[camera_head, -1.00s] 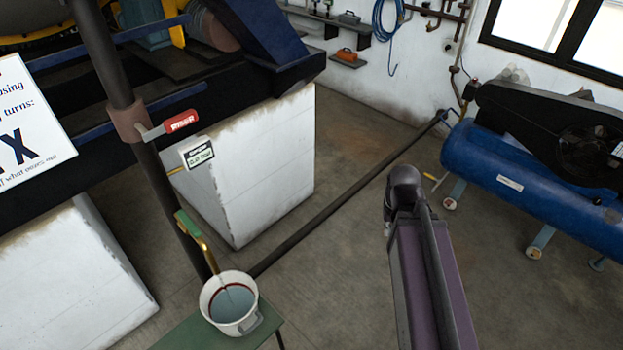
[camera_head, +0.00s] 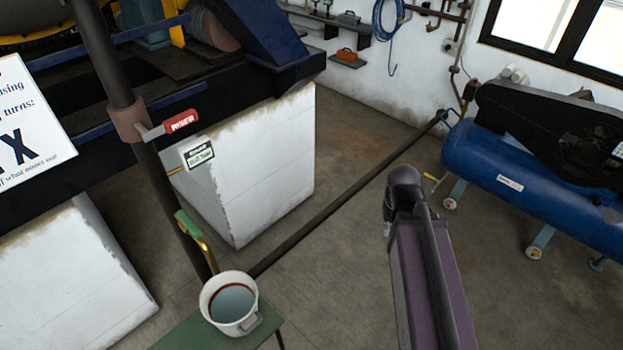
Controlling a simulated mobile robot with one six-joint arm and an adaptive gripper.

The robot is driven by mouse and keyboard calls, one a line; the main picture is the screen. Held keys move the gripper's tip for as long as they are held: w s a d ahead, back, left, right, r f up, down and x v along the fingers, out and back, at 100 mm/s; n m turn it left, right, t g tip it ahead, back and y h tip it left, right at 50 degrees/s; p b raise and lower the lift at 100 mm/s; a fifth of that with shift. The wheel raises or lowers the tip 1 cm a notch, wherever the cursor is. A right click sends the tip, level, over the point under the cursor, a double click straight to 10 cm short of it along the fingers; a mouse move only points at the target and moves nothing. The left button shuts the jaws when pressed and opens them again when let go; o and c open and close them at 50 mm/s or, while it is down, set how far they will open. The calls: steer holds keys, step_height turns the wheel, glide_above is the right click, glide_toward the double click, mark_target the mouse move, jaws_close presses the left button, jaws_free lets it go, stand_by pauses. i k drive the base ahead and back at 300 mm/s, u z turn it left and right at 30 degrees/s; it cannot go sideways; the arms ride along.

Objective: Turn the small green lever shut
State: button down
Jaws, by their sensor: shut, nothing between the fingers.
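The small green lever (camera_head: 187,223) sits on a thin brass spout (camera_head: 207,255) beside the dark upright pipe, at the lower left. It lies slanted, roughly along the spout's upper end. The spout bends down over a white bucket (camera_head: 215,316) that holds bluish liquid with a reddish ring at its edge. No stream shows between spout and liquid. A purple link of my arm stands at the lower middle, well right of the lever and bucket. My gripper cannot be made out in this view.
A red-handled lever (camera_head: 181,121) and a small label (camera_head: 198,153) are above the green one. The bucket stands on a green stool (camera_head: 190,334). A low pipe (camera_head: 345,198) crosses the floor towards a blue tank (camera_head: 520,180). White plinths (camera_head: 265,170) stand behind; open floor lies between.

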mark_target(184, 218)
steer(key=z, duration=1.35)
steer(key=k, duration=0.1)
steer(key=u, duration=2.6)
